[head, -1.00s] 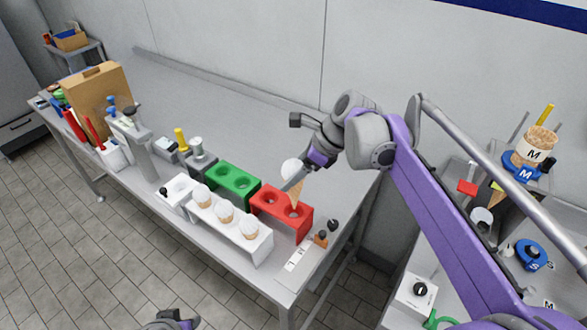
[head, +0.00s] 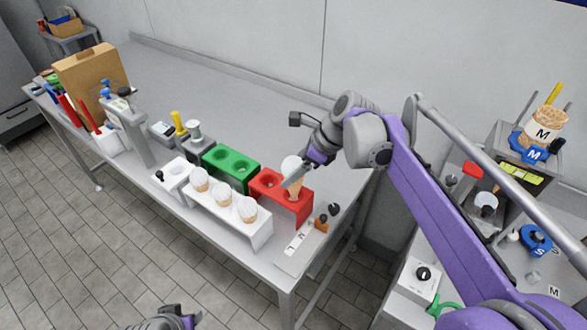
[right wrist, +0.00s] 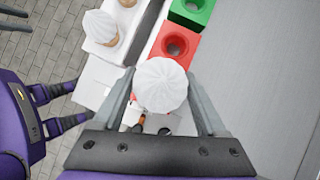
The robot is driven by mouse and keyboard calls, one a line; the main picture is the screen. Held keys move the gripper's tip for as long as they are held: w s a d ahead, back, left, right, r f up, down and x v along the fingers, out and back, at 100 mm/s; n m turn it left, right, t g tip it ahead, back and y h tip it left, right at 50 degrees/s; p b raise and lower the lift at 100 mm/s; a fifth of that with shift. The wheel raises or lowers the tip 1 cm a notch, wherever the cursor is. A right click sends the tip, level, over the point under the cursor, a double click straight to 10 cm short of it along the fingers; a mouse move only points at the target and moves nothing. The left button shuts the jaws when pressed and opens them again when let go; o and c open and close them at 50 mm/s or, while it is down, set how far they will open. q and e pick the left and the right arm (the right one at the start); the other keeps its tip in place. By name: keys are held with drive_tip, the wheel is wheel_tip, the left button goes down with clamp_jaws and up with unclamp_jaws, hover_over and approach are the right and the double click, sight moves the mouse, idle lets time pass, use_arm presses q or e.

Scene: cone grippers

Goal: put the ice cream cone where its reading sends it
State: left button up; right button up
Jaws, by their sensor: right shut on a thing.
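My right gripper (head: 293,180) is shut on an ice cream cone (head: 296,187) with a white top. It holds the cone upright at the right hole of the red stand (head: 267,197). The cone's lower end is at that hole; how deep it sits is hidden. In the right wrist view, the white top (right wrist: 160,85) sits between the fingers and covers that hole, while the red stand's other hole (right wrist: 175,45) is empty. A green stand (head: 231,165) with two empty holes is to the left. My left gripper (head: 175,315) is only partly in view at the bottom edge.
A white rack (head: 240,227) holding several cones stands in front of the coloured stands. A small white stand (head: 172,178) is to its left. A white strip with dark knobs (head: 300,246) lies right of the red stand. The table's back is clear.

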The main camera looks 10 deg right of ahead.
drive_tip(key=shift+a+f+b, duration=0.1)
drive_tip(key=shift+f+b, duration=0.85)
drive_tip(key=shift+f, duration=0.8)
drive_tip(key=o, duration=0.9)
drive_tip(key=v, duration=1.1)
drive_tip(key=shift+p, duration=0.3)
drive_tip(key=s+d+f+n+t+h+p, duration=0.1)
drive_tip(key=s+f+n+h, duration=0.2)
drive_tip(key=s+f+n, duration=0.5)
drive_tip(key=s+d+f+n+t+h+p, duration=0.1)
drive_tip(key=s+f+n+h+p, duration=0.1)
drive_tip(key=s+f+n, duration=0.7)
drive_tip(key=s+n+h, duration=0.1)
drive_tip(key=s+n, duration=0.4)
drive_tip(key=n, duration=0.1)
drive_tip(key=shift+d+f+t, duration=0.25)
drive_tip(key=shift+d+t, duration=0.05)
